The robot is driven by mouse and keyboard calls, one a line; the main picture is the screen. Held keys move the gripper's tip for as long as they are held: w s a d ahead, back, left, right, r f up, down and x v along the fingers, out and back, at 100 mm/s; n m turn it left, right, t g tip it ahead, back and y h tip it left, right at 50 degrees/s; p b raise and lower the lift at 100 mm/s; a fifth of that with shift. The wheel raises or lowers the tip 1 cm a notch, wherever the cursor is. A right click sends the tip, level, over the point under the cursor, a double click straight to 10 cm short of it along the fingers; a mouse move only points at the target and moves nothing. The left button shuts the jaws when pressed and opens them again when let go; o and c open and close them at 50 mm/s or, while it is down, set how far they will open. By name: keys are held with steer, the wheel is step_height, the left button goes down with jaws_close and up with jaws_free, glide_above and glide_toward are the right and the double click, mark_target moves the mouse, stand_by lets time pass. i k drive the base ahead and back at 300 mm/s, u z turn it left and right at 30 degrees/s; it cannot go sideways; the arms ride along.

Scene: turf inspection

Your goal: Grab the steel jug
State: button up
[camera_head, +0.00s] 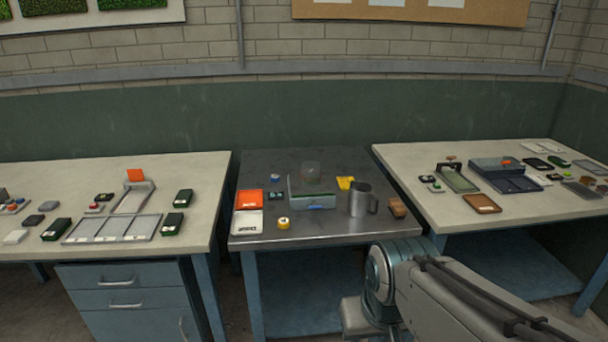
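The steel jug (360,200) stands upright on the dark metal table (290,238) in the middle, near its right side. It is a grey cylinder with a handle on its right. A small brown block (398,208) sits just right of the handle, and a clear-walled bin (295,199) stands to the jug's left. My arm reaches in from the lower right, in front of the tables and below the jug. My gripper cannot be made out, so its state does not show.
Orange and white trays, a yellow tape roll (283,223) and a yellow cloth (345,183) share the metal table. A left bench (90,180) and a right bench (425,185) hold trays and small devices. The metal table's front strip is mostly clear.

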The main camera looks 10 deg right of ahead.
mark_target(359, 204)
steer(key=k, duration=0.55)
steer(key=z, duration=0.6)
steer(key=i, duration=0.35)
steer(key=z, duration=0.7)
steer(key=i, duration=1.3)
steer(key=u, duration=0.85)
steer(key=i, duration=0.6)
